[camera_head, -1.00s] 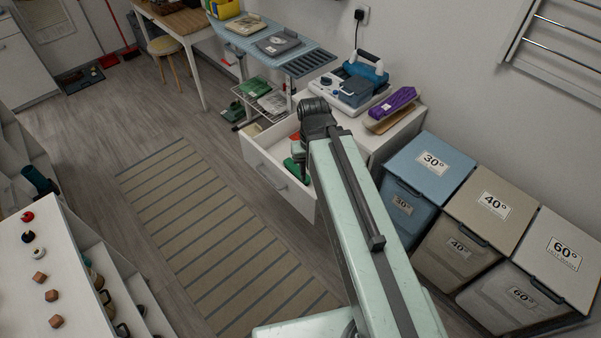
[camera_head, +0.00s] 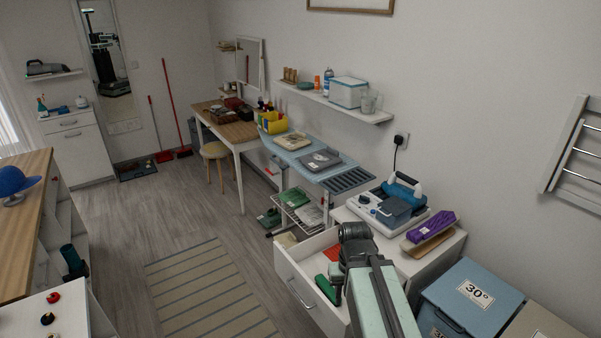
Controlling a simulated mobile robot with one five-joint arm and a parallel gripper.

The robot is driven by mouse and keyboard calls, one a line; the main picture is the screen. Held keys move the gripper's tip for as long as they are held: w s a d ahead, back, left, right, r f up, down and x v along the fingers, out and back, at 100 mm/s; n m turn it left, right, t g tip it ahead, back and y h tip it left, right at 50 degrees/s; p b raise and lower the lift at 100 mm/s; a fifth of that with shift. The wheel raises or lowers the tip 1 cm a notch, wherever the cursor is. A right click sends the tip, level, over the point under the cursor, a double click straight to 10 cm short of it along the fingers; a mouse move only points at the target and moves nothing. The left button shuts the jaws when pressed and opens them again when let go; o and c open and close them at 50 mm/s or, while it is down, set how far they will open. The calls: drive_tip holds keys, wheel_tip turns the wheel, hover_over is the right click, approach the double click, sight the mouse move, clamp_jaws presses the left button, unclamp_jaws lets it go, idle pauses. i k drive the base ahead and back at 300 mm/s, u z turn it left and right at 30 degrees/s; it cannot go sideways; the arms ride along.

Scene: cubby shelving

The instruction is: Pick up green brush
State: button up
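A green object (camera_head: 326,290), which looks like the green brush, is at the open white drawer (camera_head: 298,283) in the lower middle of the head view. My arm covers part of it, so its full shape is hidden. My gripper (camera_head: 336,274) is a small dark shape pointing down over the drawer, just above the green object. I cannot tell whether they touch. The fingers are too small and dark to tell whether they are open or shut.
A red item (camera_head: 333,252) also lies in the drawer. On the cabinet above are a steam iron station (camera_head: 392,203) and a purple brush-like item (camera_head: 431,227). An ironing board (camera_head: 310,160) stands behind. A blue bin (camera_head: 468,298) is at right. The striped rug (camera_head: 210,290) is clear.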

sight(321, 280)
drive_tip(key=u, duration=2.75)
drive_tip(key=k, duration=1)
drive_tip(key=z, duration=1.15)
drive_tip(key=i, duration=1.05)
drive_tip(key=u, duration=0.05)
